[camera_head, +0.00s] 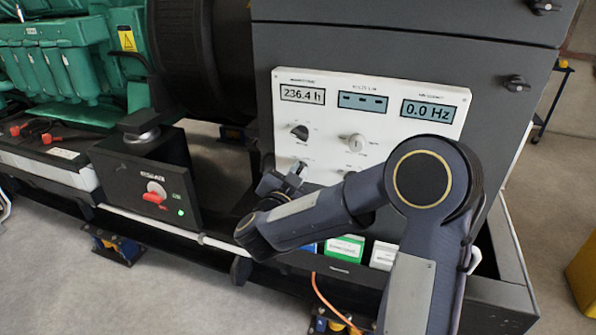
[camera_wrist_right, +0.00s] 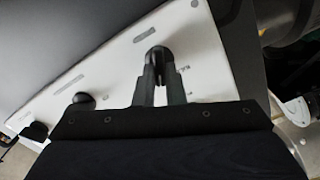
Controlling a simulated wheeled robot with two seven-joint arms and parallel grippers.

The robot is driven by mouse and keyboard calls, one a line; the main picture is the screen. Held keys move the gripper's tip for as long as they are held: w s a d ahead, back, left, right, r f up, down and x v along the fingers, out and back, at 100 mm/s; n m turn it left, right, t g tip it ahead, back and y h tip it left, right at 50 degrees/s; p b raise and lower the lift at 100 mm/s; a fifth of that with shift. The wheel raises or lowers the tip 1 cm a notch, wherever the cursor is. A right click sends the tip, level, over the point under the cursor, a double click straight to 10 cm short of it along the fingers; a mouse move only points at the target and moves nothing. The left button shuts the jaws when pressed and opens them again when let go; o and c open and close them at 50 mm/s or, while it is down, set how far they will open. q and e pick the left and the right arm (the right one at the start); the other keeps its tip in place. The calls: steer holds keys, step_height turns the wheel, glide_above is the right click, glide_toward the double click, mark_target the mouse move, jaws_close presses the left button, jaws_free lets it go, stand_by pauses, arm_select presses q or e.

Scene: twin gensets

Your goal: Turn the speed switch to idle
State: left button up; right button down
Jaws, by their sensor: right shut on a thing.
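A white control panel (camera_head: 390,105) is on the front of the dark cabinet, with readouts along its top and several rotary knobs below. My right gripper (camera_head: 288,180) is at the panel's lower left, shut on a dark rotary knob. In the right wrist view my right gripper (camera_wrist_right: 160,75) has its two fingers on either side of this dark knob (camera_wrist_right: 158,54). The labels are too small to read, so I cannot tell whether it is the speed switch or where it points. My left gripper is not in view.
A black box with a red switch (camera_head: 155,193) stands to the left. Green and white boxes (camera_head: 345,247) lie below the panel, partly behind my right arm.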

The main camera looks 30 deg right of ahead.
steer(key=shift+w+a+n+p, duration=0.15)
steer(key=shift+n+p, duration=2.2)
steer(key=shift+n, duration=0.4)
steer(key=shift+w+a+n+p, duration=0.1)
steer(key=shift+w+n+p, duration=0.05)
steer(key=shift+n+p, duration=2.4)
steer(key=shift+n, duration=0.3)
steer(key=c, duration=1.5)
jaws_free()
